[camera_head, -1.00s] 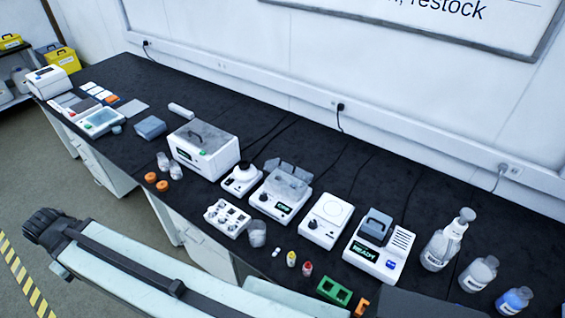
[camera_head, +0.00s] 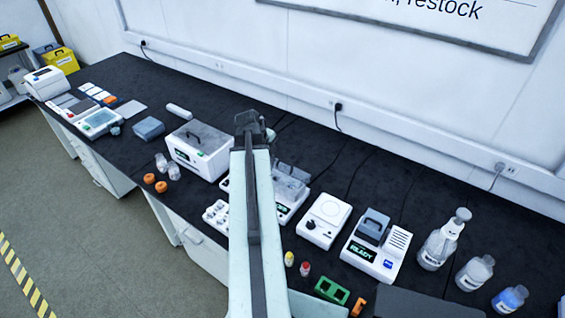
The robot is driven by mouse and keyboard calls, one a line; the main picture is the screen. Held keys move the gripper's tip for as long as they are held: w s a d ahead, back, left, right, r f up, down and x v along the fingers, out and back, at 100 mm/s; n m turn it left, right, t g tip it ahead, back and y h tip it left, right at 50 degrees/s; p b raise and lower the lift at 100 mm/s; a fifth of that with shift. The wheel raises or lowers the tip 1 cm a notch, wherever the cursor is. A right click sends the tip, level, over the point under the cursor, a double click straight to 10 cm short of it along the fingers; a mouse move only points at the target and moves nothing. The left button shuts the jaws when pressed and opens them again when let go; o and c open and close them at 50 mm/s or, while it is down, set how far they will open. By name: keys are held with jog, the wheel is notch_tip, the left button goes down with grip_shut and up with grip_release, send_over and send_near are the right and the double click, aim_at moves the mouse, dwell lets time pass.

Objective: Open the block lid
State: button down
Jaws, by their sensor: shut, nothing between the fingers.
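A white device with a green "READY" display (camera_head: 362,252) stands right of centre on the bench. A grey block-shaped lid with a handle (camera_head: 373,226) sits closed on its top left part. My gripper (camera_head: 250,118) is at the far end of my raised arm, well left of that lid and apart from it. It appears over the back of the bench, near the white box with a grey handled lid (camera_head: 200,138). The gripper looks shut, with nothing seen in it. My arm hides part of the devices behind it.
A white round-topped device (camera_head: 324,220) stands between my arm and the lidded device. Bottles (camera_head: 440,245) stand to the right. A green rack (camera_head: 332,290) and small red-capped vial (camera_head: 304,270) lie in front. Bare black bench runs behind the devices.

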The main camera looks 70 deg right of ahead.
aim_at(282, 170)
jog(key=b+x, duration=1)
jog(key=x, duration=0.1)
jog(key=shift+w+a+f, duration=0.15)
jog(key=d, duration=0.1)
jog(key=d+r+p, duration=0.1)
jog(key=d, duration=0.1)
jog(key=shift+s+r, duration=0.3)
jog(key=shift+s, duration=0.05)
jog(key=shift+s+d, duration=0.15)
jog(key=shift+d, duration=0.2)
